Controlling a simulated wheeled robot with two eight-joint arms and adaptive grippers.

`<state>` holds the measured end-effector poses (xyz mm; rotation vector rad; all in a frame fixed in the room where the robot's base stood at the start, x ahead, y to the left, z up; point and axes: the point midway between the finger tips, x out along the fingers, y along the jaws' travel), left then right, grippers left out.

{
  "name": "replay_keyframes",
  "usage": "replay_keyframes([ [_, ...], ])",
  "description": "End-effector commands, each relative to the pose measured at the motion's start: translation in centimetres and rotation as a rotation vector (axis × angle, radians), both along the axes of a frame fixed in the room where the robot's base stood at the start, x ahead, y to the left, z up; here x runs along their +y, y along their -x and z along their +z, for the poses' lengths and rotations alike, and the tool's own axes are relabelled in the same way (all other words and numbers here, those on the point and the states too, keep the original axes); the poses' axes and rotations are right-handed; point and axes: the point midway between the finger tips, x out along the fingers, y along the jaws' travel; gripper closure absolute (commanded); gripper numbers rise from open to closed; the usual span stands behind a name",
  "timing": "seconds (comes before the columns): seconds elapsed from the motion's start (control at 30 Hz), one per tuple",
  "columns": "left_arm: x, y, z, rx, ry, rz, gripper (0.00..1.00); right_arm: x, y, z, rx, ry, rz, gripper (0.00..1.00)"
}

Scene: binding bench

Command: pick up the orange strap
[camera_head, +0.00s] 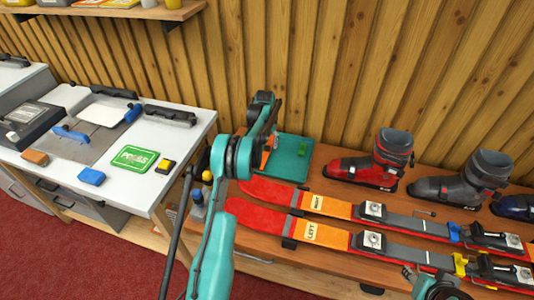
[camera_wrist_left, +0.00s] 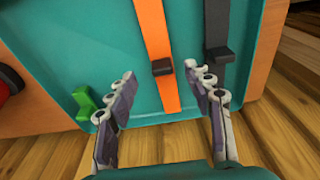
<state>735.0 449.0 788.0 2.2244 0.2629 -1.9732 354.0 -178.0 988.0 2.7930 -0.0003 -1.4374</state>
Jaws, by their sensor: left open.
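The orange strap (camera_wrist_left: 157,52) lies flat in the teal tray (camera_wrist_left: 120,45), with a black buckle across it. In the head view a bit of the strap (camera_head: 268,146) shows past my arm, at the left side of the tray (camera_head: 290,168). My left gripper (camera_wrist_left: 160,80) is open and empty. Its fingers are spread on either side of the strap's line, with the strap and buckle showing between and beyond them. A dark grey strap (camera_wrist_left: 217,40) lies to the right of the orange one.
A green piece (camera_wrist_left: 84,103) sits in the tray's corner. Two red-orange skis (camera_head: 320,235) lie on the wooden bench in front of the tray. A red boot (camera_head: 375,165) and a grey boot (camera_head: 465,185) stand to its right. A wooden wall rises behind.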

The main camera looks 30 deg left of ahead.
Motion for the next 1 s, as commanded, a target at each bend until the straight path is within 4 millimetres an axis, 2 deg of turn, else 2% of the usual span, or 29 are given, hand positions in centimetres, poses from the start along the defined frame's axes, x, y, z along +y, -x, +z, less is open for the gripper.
replay_keyframes([
  [0.2, 0.5, -0.4, -3.4, -0.001, 0.0, 0.001, 0.48, 0.0, 0.0, -2.1, 0.0, 0.0, 0.0, 0.6],
  [0.3, 0.5, -0.5, -4.6, -0.001, 0.0, 0.0, 0.48, 0.0, 0.0, -2.5, 0.0, 0.0, 0.0, 0.6],
  [0.53, 0.4, -0.6, -4.7, -0.001, 0.0, 0.0, 0.48, 0.0, 0.0, -2.4, 0.0, 0.0, 0.0, 0.6],
  [0.57, 0.4, -0.6, -4.6, -0.001, 0.0, 0.0, 0.51, 0.0, 0.0, -2.4, 0.0, 0.0, 0.0, 0.6],
  [0.7, 0.4, -0.6, -4.6, -0.001, 0.0, 0.0, 0.88, 0.0, 0.0, -2.4, 0.0, 0.0, 0.0, 0.6],
  [0.77, 0.4, -0.6, -4.6, -0.001, 0.0, 0.0, 1.0, 0.0, 0.0, -2.4, 0.0, 0.0, 0.0, 0.6],
  [1.0, 0.4, -0.6, -4.6, -0.001, 0.0, 0.0, 1.0, 0.0, 0.0, -2.4, 0.0, 0.0, 0.0, 0.6],
])
